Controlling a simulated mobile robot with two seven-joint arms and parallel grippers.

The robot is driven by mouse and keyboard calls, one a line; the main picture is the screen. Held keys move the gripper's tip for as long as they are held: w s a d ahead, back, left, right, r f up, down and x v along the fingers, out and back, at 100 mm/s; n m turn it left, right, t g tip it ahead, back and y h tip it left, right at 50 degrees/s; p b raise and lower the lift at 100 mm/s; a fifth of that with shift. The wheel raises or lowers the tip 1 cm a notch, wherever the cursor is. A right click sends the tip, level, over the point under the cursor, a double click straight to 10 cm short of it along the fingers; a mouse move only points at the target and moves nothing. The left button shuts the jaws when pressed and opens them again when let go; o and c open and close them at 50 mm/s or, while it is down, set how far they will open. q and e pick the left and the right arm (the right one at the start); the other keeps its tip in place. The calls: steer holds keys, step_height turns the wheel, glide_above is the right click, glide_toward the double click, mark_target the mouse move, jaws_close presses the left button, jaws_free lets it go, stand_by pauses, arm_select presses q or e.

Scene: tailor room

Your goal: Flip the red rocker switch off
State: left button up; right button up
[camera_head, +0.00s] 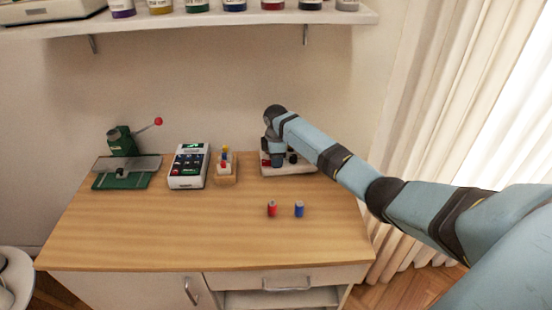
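A white switch panel (300,170) sits at the back right of the wooden table. A small red part (265,158) shows at its left end; I cannot tell whether it is the red rocker switch or how it is set. Dark knobs show further right on the panel. My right arm reaches in from the right, and my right gripper (277,161) is pointed down at the left part of the panel. The gripper is small and partly hidden by the arm, so its fingers and any contact are unclear. My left gripper is not in view.
A red spool (272,209) and a blue spool (299,209) stand in front of the panel. A block with coloured pegs (226,176), a white keypad device (188,167) and a green press (124,171) stand to the left. A shelf (200,20) hangs above. The table front is clear.

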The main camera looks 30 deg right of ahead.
steer(key=c, duration=0.5)
steer(key=h+p, duration=0.1)
steer(key=p, duration=0.1)
steer(key=r+g+p, duration=0.1)
steer(key=p, duration=0.1)
steer(key=shift+w+a+r+h, duration=0.15)
steer(key=shift+a+h, duration=0.1)
steer(key=shift+h, duration=0.15)
steer(key=shift+h+p, duration=0.3)
steer(key=shift+p, duration=0.05)
steer(key=shift+a+f+g+h, duration=0.1)
steer(key=shift+f+g+h, duration=0.2)
steer(key=shift+g+h, duration=0.15)
steer(key=o, duration=0.9)
steer(key=shift+o, duration=0.2)
